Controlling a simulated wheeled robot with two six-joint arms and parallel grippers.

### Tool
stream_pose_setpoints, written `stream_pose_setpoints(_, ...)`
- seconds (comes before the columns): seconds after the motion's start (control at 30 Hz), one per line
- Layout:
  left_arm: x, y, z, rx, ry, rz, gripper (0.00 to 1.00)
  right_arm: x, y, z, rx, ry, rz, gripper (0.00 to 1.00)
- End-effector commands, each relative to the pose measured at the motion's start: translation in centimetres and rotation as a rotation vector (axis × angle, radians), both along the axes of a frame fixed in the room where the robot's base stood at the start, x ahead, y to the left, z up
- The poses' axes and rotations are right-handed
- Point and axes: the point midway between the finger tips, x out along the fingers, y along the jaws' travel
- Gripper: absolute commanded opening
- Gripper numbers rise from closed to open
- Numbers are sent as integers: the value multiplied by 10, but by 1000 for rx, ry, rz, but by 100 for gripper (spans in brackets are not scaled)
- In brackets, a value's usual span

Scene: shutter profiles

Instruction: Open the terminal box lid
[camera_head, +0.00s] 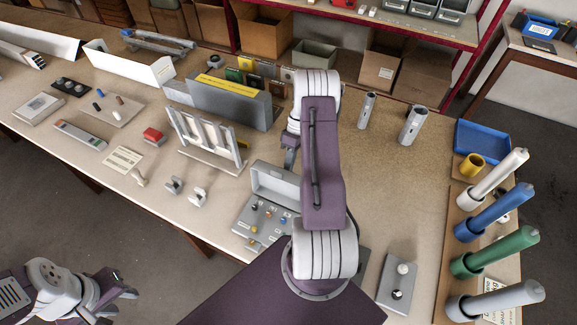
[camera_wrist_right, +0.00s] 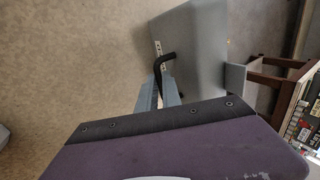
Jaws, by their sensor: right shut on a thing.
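The grey terminal box (camera_head: 244,222) stands near the table's front edge, in front of my right arm. Its lid (camera_head: 274,183) is raised at the back, and coloured terminals show inside. In the right wrist view the lid appears as a grey panel (camera_wrist_right: 205,45) with a bent black handle (camera_wrist_right: 166,60). My right gripper (camera_wrist_right: 159,88) is shut on this handle; in the head view it is mostly hidden by my arm, behind the lid. My left gripper (camera_head: 124,296) is at the lower left, off the table, open and empty.
A white slotted frame (camera_head: 205,140) and two small grey brackets (camera_head: 185,190) are left of the box. A grey block with two knobs (camera_head: 398,284) lies to its right. Several coloured cylinders (camera_head: 497,215) stand at the right edge. The table right behind my right arm is mostly clear.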

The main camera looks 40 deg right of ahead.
Motion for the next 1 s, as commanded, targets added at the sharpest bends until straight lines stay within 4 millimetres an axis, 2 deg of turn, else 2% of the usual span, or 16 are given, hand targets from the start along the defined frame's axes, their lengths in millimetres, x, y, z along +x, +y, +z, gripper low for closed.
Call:
stream_pose_setpoints(0.13, 0, 0, 1, 0, 0, 0, 36, 1, -1, 2, -4, -4, 1, 0)
stream_pose_setpoints(0.2, 0, 0, 1, 0, 0, 0, 36, 1, -1, 2, -4, -4, 1, 23)
stream_pose_setpoints(0.23, 0, 0, 1, 0, 0, 0, 36, 1, -1, 2, -4, -4, 1, 31)
stream_pose_setpoints(0.53, 0, 0, 0, 0, 0, 0, 36, 1, -1, 1, -2, -2, 0, 31)
stream_pose_setpoints(0.63, 0, 0, -5, 0, 0, 0, 36, 3, -5, 7, -4, -5, 0, 31)
stream_pose_setpoints(0.8, 0, 0, -19, 0, 0, 0, 36, 10, -22, 38, -6, -8, -1, 31)
stream_pose_setpoints(1.0, 0, 0, -24, 0, 0, 0, 36, 16, -37, 72, -5, -6, 0, 31)
